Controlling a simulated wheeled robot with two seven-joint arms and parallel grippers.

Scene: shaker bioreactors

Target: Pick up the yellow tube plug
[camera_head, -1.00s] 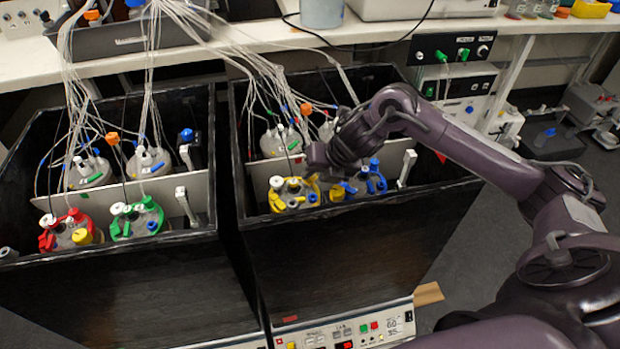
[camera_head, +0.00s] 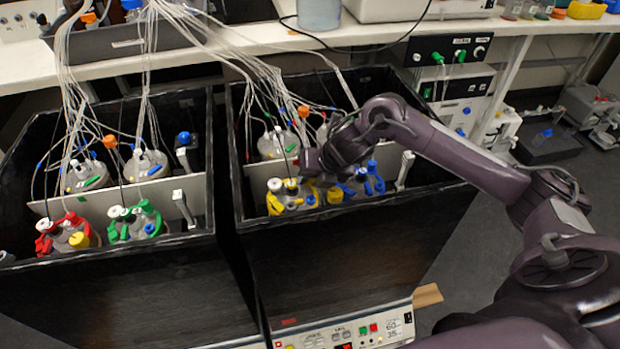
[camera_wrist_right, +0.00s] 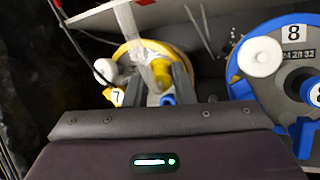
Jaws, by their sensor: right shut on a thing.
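The yellow tube plug (camera_wrist_right: 161,72) shows between the two fingers of my right gripper (camera_wrist_right: 163,80) in the right wrist view. The gripper is shut on it. Behind it is the bioreactor with the yellow ring (camera_wrist_right: 184,60), marked 7, with a white cap and a small blue piece. In the head view my right gripper (camera_head: 304,168) is just above this yellow-ringed bioreactor (camera_head: 278,204), and its fingers are hard to make out. I cannot tell whether the plug is clear of the vessel. My left gripper is not in view.
A blue-ringed bioreactor (camera_wrist_right: 238,88), marked 8, stands close on the right. Red-ringed (camera_head: 68,235) and green-ringed (camera_head: 135,222) vessels stand in the left black box. Thin tubes (camera_head: 268,90) hang from above into both boxes. The box's front wall (camera_head: 335,225) is close to the gripper.

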